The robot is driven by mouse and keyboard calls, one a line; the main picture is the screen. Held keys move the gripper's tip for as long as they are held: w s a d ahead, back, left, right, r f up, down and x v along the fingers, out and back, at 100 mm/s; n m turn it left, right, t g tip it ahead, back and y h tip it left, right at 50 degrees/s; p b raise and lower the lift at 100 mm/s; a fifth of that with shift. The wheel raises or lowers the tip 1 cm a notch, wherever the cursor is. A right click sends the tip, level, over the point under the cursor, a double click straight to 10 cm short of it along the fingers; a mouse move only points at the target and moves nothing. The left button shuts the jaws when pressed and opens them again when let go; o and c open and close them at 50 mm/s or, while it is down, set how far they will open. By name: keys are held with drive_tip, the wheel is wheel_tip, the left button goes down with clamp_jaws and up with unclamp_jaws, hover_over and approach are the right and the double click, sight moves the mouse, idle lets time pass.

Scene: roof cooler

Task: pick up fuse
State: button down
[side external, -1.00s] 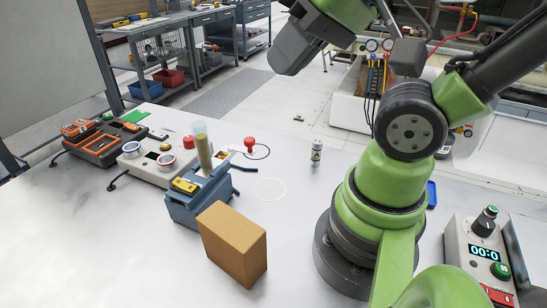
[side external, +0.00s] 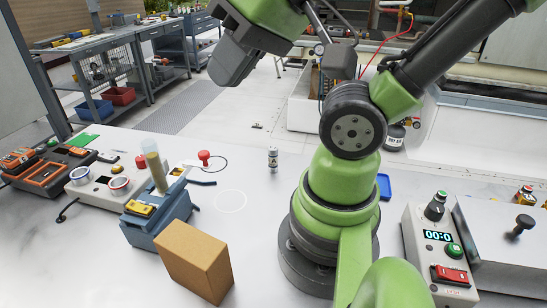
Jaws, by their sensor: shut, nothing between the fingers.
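A small upright silver cylinder with a dark band (side external: 273,160) stands on the white table, left of my arm's base; it looks most like the fuse, but its label is too small to read. My gripper (side external: 338,62) is high up at the top centre, above and right of the cylinder in the picture. Its fingertips look shut together, with nothing held. A tall tan tube (side external: 153,170) stands upright at the blue vise (side external: 160,222) further left. I cannot tell whether the vise grips it.
A cardboard box (side external: 195,262) stands in front of the vise. A grey unit (side external: 105,185) with tape rolls and a red knob is at left. A control box (side external: 440,255) reading 00:0 stands at right. The table around the cylinder is clear, with a white ring (side external: 231,201) nearby.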

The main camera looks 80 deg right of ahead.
drive_tip(key=c, duration=0.8)
unclamp_jaws()
drive_tip(key=w+d+f+m+g+h, duration=0.2)
drive_tip(key=w+d+f, duration=0.1)
drive_tip(key=w+d, duration=0.3)
drive_tip(key=s+d+f+m+g, duration=0.1)
drive_tip(key=d+f, duration=0.3)
drive_tip(key=d, duration=0.1)
drive_tip(key=s+d+f+g, duration=0.2)
drive_tip(key=d+f, duration=0.3)
drive_tip(key=d, duration=0.1)
drive_tip(key=s+d+f+m+g, duration=0.1)
drive_tip(key=d+f+g, duration=0.1)
drive_tip(key=d+f, duration=0.3)
drive_tip(key=shift+s+d+f+m, duration=0.2)
drive_tip(key=shift+d+m, duration=0.1)
drive_tip(key=shift+d, duration=0.35)
hover_over(273, 147)
wheel_tip(273, 147, down, 4)
drive_tip(key=shift+a+f, duration=0.15)
drive_tip(key=shift+f, duration=3.05)
